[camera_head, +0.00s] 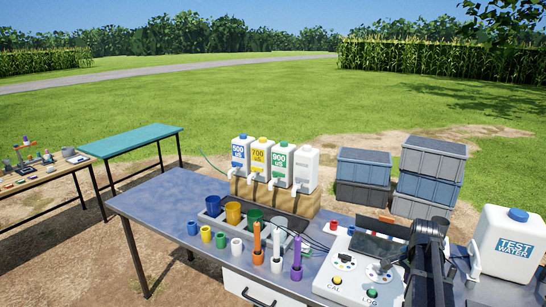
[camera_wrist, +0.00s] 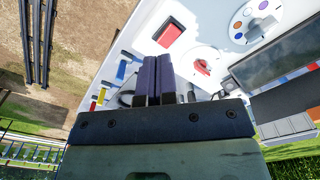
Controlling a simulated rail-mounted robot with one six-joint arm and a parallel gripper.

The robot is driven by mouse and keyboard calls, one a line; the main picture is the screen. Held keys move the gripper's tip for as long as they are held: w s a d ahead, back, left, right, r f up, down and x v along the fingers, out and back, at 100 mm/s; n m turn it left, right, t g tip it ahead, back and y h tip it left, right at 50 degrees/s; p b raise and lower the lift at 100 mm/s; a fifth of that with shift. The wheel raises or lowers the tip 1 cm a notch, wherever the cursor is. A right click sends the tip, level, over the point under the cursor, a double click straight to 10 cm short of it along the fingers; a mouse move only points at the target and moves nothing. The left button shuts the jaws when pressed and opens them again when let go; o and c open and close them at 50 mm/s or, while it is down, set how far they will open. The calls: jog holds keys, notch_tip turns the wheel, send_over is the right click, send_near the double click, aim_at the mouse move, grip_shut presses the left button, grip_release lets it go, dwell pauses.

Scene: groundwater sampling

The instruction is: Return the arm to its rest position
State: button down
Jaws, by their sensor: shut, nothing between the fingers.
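My gripper (camera_wrist: 158,75) shows in the wrist view with its two dark fingers pressed together and nothing between them. Beyond the fingers is the white meter console (camera_wrist: 205,20), seen at a slant, with a red square (camera_wrist: 170,32) and a dial with a red knob (camera_wrist: 202,67). In the head view a dark part of my arm stands at the right, in front of part of the console (camera_head: 335,268). The fingertips cannot be made out clearly there. The console has a CAL button (camera_head: 337,280) and a LOG button (camera_head: 372,293).
A TEST WATER jug (camera_head: 508,243) stands right of my arm. White bottles (camera_head: 240,155) with taps sit on a wooden block (camera_head: 275,198), with coloured cups (camera_head: 233,212) and upright probes (camera_head: 276,250) before them. The table's left end (camera_head: 150,205) is clear.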

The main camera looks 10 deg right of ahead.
jog(key=s+a+f+n+b, duration=0.1)
jog(key=s+a+n, duration=0.2)
jog(key=a+n, duration=0.5)
jog(key=s+a+f+n+b, duration=0.2)
jog(key=a+n, duration=0.6)
jog(key=a, duration=1.8)
jog(key=shift+s, duration=0.95)
jog(key=c, duration=1.8)
grip_release()
jog(key=shift+f, duration=0.1)
jog(key=shift+c, duration=0.2)
